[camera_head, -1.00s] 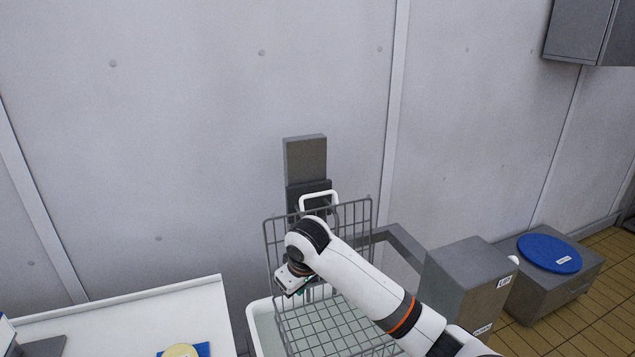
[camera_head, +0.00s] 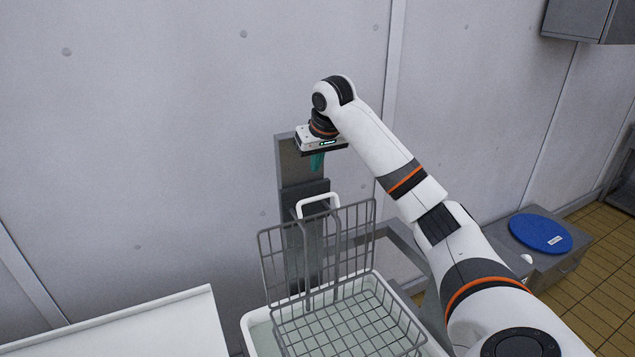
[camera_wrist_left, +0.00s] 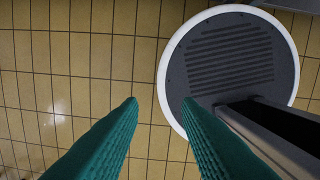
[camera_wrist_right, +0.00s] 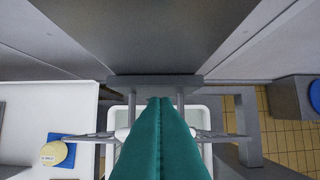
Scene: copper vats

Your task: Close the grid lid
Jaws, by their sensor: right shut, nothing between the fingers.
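The grid lid (camera_head: 283,258) is a grey wire panel standing nearly upright at the back of the wire basket (camera_head: 345,325). The basket sits over a white-rimmed vat (camera_head: 247,325) with pale liquid. A white handle (camera_head: 318,199) rises just behind the lid's top edge. My right gripper (camera_head: 317,160) is above the lid and handle, fingers down, in front of the grey wall column, touching neither. Its teal fingers are shut together and empty in the right wrist view (camera_wrist_right: 160,100). My left gripper (camera_wrist_left: 160,101) is open and empty above the floor, seen only in the left wrist view.
A grey column (camera_head: 288,165) stands against the wall behind the lid. A white table (camera_head: 170,325) is at left. A blue round lid (camera_head: 540,233) rests on a grey box at right. My right arm covers the area right of the vat.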

